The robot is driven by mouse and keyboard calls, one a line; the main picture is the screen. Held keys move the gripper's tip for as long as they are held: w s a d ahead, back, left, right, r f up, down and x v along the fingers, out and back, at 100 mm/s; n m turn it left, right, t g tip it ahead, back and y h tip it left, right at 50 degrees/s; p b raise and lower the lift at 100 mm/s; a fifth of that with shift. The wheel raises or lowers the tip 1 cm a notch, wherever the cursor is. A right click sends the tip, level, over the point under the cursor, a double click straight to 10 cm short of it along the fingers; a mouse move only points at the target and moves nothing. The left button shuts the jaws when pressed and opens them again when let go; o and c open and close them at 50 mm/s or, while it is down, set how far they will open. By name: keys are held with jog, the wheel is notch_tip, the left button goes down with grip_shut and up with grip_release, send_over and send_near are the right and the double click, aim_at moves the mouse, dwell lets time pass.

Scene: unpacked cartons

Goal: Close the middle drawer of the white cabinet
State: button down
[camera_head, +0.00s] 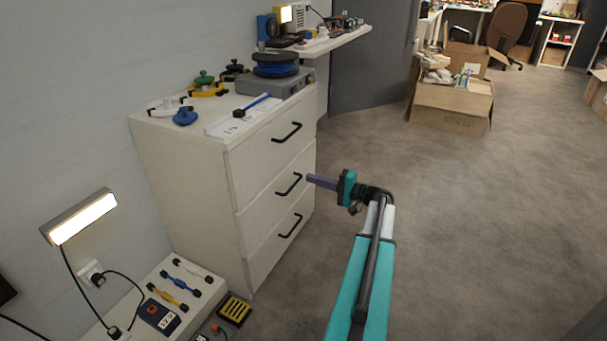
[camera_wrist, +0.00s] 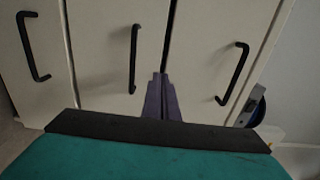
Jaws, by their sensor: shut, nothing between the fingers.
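The white cabinet (camera_head: 180,185) stands against the wall, with three drawers with black handles. The middle drawer (camera_head: 258,203) looks about flush with the top drawer (camera_head: 262,158) and bottom drawer (camera_head: 265,258); a small gap cannot be ruled out. Its black handle (camera_head: 289,184) also shows in the wrist view (camera_wrist: 134,60), where the drawer fronts stand side by side. My gripper (camera_head: 310,179) is shut and empty, its purple fingers pointing at the middle drawer's front near its right end. In the wrist view the fingertips (camera_wrist: 160,76) overlap the middle drawer's edge; contact cannot be told.
Tools and a blue spool (camera_head: 275,65) lie on the cabinet top. A low white surface with tools (camera_head: 185,262) stands at the lower left. An open carton (camera_head: 450,105) stands at the back. The floor (camera_head: 480,220) right of my arm is clear.

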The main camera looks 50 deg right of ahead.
jog(key=shift+p+v, duration=0.6)
jog(key=shift+v, duration=1.9)
jog(key=shift+s, duration=0.1)
